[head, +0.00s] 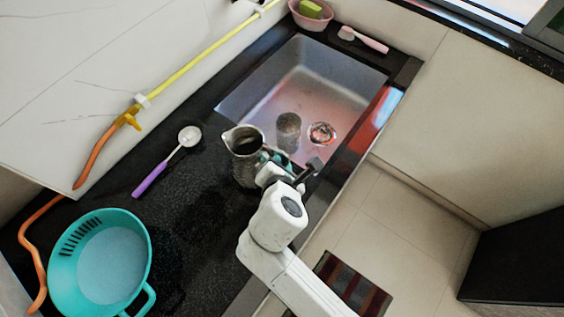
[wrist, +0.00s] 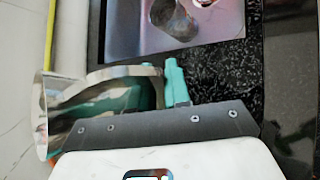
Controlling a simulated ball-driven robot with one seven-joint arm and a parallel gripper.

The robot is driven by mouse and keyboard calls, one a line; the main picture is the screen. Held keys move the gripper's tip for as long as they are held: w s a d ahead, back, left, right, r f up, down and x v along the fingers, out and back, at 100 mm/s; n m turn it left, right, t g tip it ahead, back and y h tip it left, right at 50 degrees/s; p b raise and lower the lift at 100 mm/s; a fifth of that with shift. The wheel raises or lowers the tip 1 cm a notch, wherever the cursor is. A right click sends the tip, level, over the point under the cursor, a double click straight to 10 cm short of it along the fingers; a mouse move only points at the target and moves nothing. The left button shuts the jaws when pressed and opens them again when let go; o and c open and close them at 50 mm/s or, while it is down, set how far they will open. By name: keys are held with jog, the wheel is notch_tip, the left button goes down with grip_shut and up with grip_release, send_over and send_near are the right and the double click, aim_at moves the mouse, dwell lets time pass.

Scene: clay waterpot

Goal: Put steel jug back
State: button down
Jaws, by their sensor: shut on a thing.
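The steel jug (head: 246,148) is a shiny metal pitcher with an open top and a spout. In the head view it stands roughly upright at the near-left edge of the sink. My gripper (head: 270,158) with teal fingers is shut on its right side. In the wrist view, the jug's curved metal (wrist: 52,115) fills the left, and the teal fingers (wrist: 165,75) are partly hidden by it. The jug's base is partly hidden, so I cannot tell whether it touches the counter.
The sink (head: 318,88) holds a grey cup (head: 289,127) beside the drain (head: 322,134). A pink bowl (head: 310,20) and pink brush (head: 370,41) sit behind. Dark counter (head: 200,225) is clear near the jug.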

jog(key=shift+a+f, duration=0.1)
jog(key=shift+f, duration=0.25)
jog(key=c, duration=1.1)
grip_release()
jog(key=shift+f, duration=0.1)
jog(key=shift+r, duration=0.3)
jog(key=v, duration=1.2)
jog(key=shift+f, duration=0.1)
